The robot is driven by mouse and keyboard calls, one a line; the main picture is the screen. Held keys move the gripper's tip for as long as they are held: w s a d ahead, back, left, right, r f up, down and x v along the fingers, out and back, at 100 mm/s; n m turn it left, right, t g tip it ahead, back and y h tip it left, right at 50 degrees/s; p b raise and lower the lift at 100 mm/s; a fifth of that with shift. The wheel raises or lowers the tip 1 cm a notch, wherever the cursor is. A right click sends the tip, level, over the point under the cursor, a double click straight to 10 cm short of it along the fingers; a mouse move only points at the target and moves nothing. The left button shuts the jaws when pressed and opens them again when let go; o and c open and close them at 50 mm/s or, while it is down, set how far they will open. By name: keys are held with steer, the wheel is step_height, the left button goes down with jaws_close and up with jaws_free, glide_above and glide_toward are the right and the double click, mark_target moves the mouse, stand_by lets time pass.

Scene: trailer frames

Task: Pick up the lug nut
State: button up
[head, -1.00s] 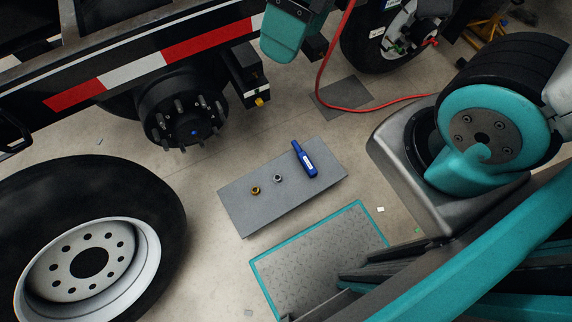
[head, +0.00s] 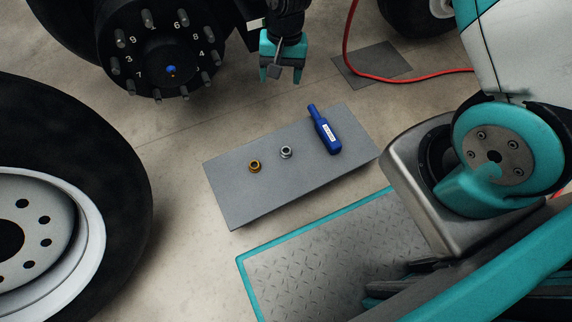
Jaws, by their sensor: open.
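A silver lug nut (head: 286,152) sits on a flat grey board (head: 245,200) near the middle of the head view. A brass-coloured nut (head: 254,166) sits just left of it on the same board. My gripper (head: 283,74) hangs above and beyond the board's far edge, up the picture from the silver nut. Its teal fingers point down, apart, with no nut between them. It touches neither nut.
A blue bottle-shaped tool (head: 325,132) lies on the board right of the nuts. A wheel hub with several studs (head: 160,55) is at upper left, and a loose wheel (head: 75,235) stands at left. A red hose (head: 400,80) runs across the floor at upper right.

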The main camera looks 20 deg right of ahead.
step_height(320, 180, down, 18)
steer(key=d+m+b, duration=0.2)
steer(key=b, duration=1)
glide_toward(286, 153)
steer(key=shift+w+a+f+h, duration=0.1)
steer(key=shift+f+h, duration=0.3)
steer(key=shift+f, duration=0.1)
steer(key=f+b, duration=0.1)
steer(key=f, duration=0.1)
steer(key=f+b, duration=0.2)
steer(key=s+a+f+b, duration=0.1)
steer(key=f+b, duration=0.1)
steer(key=shift+a+f, duration=0.1)
steer(key=shift+f, duration=0.05)
steer(key=c, duration=0.9)
